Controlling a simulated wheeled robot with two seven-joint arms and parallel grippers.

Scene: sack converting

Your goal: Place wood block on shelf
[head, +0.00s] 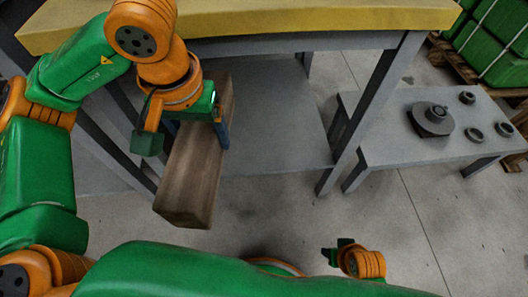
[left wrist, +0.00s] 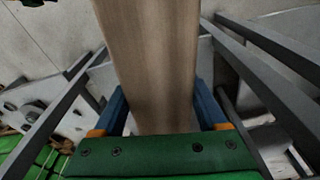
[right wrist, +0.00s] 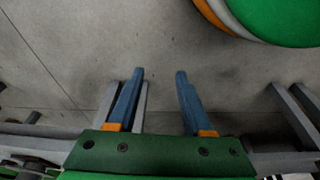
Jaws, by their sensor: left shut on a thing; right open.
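A long brown wood block (head: 194,168) is held by my left gripper (head: 190,126) in the head view. The block is tilted, its near end pointing at me and its far end over the grey lower shelf (head: 272,120) of the table. In the left wrist view the block (left wrist: 150,60) lies between the two blue fingers (left wrist: 155,108), which are shut on it. I cannot tell whether the block touches the shelf. My right gripper (right wrist: 158,95) is open and empty above the floor. In the head view the right gripper (head: 335,252) is low at the bottom, partly hidden.
The table has a yellow top (head: 270,20) above the shelf, with grey legs (head: 370,105) on the right. A low grey bench (head: 390,135) at the right carries a dark flanged part (head: 431,120) and several rings. Green sacks (head: 495,30) sit on a pallet behind. The concrete floor in front is clear.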

